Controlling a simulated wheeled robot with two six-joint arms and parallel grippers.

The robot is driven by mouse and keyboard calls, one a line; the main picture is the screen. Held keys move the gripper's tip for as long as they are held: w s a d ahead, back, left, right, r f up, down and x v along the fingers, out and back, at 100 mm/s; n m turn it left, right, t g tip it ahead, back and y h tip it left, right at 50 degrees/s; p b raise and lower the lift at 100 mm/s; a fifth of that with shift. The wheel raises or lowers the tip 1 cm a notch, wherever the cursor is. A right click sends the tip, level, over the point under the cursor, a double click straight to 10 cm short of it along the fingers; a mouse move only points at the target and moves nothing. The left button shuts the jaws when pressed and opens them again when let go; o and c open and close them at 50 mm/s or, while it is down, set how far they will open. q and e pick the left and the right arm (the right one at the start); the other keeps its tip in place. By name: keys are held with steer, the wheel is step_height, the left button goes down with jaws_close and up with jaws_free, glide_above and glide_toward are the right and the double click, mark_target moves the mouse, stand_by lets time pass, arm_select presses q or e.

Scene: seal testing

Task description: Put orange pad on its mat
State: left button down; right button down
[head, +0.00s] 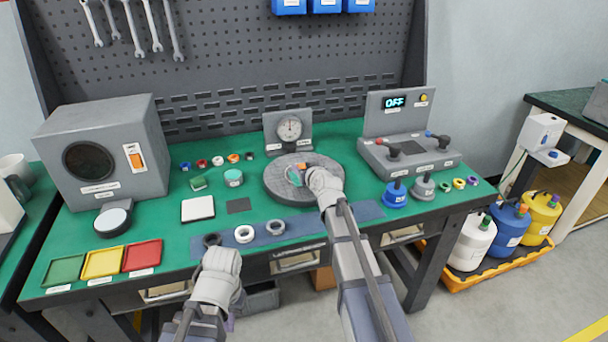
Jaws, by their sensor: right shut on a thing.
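My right gripper (304,174) is over the grey round plate (277,191), near the middle of the table. It is shut on a small orange piece, the orange pad (304,166), which shows at its fingertips and is mostly hidden by the gripper. A teal part also shows beside the fingertips. I cannot tell whether the pad touches the plate. A small dark square mat (238,205) lies left of the plate, beside a white square pad (198,208). My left gripper (217,262) is low at the front table edge; its fingers are hidden.
A dial gauge (289,129) stands behind the plate. Rings (244,233) lie on a blue strip in front. Green, yellow and red trays (103,262) are at front left. A control box (408,150) and blue and grey weights (395,194) are on the right.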

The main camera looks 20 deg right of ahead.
steer(key=shift+f, duration=0.15)
steer(key=shift+c, duration=1.3)
jaws_free()
